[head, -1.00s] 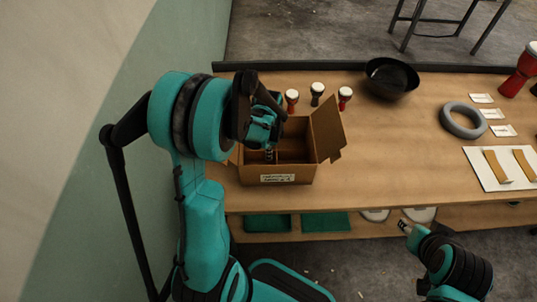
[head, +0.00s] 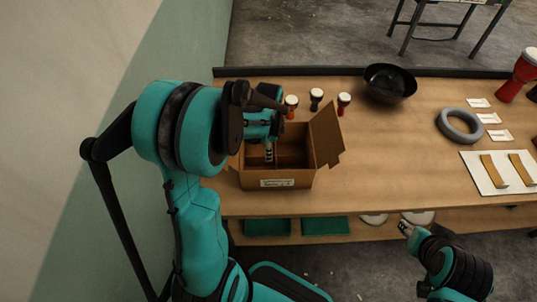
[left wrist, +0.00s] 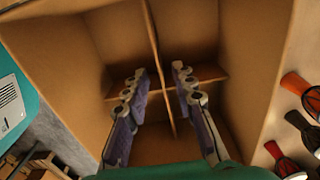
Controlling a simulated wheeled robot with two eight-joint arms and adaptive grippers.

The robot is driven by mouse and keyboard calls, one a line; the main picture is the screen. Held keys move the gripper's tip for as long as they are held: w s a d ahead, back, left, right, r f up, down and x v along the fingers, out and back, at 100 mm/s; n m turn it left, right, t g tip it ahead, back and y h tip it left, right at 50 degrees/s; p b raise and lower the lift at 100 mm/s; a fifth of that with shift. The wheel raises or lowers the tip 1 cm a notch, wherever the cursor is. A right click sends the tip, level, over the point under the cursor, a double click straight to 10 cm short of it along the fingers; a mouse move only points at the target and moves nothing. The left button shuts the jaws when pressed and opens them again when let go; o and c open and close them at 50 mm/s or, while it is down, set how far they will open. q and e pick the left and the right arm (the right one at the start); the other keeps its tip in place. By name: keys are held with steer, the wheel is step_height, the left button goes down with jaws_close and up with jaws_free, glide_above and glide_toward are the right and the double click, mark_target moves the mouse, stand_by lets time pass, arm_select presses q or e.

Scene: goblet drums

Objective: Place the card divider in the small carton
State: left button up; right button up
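The small carton (head: 277,181) stands open on the table, with a flap raised on its right; the left wrist view looks down into it (left wrist: 85,55). The brown card divider (left wrist: 212,74) is inside the carton, its crossed panels splitting the space into compartments. My left gripper (left wrist: 160,88) reaches down into the carton with its fingers apart, one on each side of a divider panel, with gaps showing. In the head view my left gripper (head: 269,153) hides part of the carton's inside. My right gripper (head: 404,228) is low in front of the table, too small to read.
Several small goblet drums (head: 316,99) stand behind the carton. A black bowl (head: 390,83), a grey ring (head: 459,125), white cards (head: 489,118) and a white board with tan strips (head: 484,173) lie to the right. The table between carton and board is clear.

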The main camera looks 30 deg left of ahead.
arm_select(q)
step_height(320, 180, up, 7)
steer(key=p, duration=0.2)
steer(key=s+d+r+n+t, duration=0.7)
steer(key=s+d+r+n, duration=0.1)
steer(key=s+d+n, duration=0.2)
steer(key=shift+s+d+r+n, duration=0.3)
steer(key=shift+s+n, duration=0.25)
steer(key=shift+n, duration=0.25)
